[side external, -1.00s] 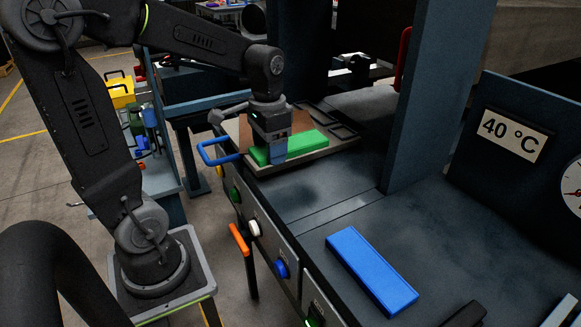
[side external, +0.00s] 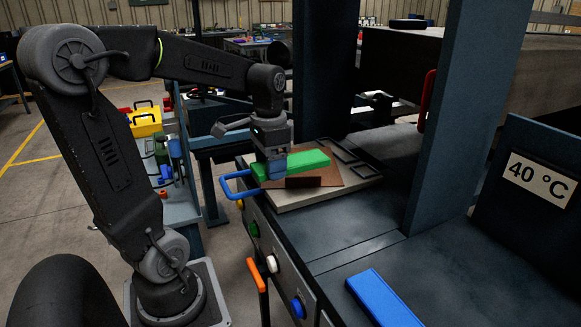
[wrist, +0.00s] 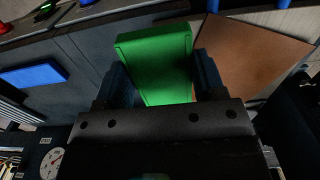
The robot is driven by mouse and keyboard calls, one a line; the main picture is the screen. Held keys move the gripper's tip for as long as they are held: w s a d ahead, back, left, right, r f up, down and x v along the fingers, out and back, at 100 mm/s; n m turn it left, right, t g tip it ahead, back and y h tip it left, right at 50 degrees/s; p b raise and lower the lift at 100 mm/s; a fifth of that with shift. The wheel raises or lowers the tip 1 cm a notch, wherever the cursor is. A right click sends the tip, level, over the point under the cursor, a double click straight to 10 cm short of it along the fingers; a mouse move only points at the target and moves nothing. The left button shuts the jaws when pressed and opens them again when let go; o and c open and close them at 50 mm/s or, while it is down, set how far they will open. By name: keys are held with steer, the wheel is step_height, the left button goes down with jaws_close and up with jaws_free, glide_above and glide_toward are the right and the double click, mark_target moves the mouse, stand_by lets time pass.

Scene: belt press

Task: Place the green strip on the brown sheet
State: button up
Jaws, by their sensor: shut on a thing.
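The green strip (side external: 308,162) is gripped near its left end by my gripper (side external: 276,172). In the wrist view the strip (wrist: 155,62) sits between the two dark fingers (wrist: 165,88). The brown sheet (side external: 338,180) lies on a pale tray (side external: 345,193). In the side view the strip overlaps the far part of the sheet, with a dark patch, seemingly its shadow, in front of it. The strip looks raised above the sheet, but the gap is hard to judge. In the wrist view the sheet (wrist: 250,55) shows to the right of the strip.
A blue strip (side external: 382,300) lies on the press bench at the front. A blue handle (side external: 236,186) juts from the tray's left side. A tall blue-grey column (side external: 465,110) stands right of the tray. The bench between tray and blue strip is clear.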

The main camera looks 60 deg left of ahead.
steer(key=w+a+r+n, duration=0.4)
steer(key=w+a+n, duration=0.4)
steer(key=w+a, duration=0.35)
steer(key=s+a+n, duration=0.3)
steer(key=s+n, duration=0.3)
steer(key=s, duration=0.3)
steer(key=w+d+f, duration=0.1)
steer(key=w+f, duration=0.1)
steer(key=w, duration=0.1)
steer(key=w+d+f, duration=0.2)
steer(key=w+f, duration=0.1)
steer(key=w+d+f, duration=0.2)
steer(key=w, duration=0.1)
steer(key=shift+w+d+f, duration=0.2)
steer(key=shift+w, duration=0.05)
steer(key=shift+f, duration=2)
steer(key=o, duration=1.1)
steer(key=shift+c, duration=0.2)
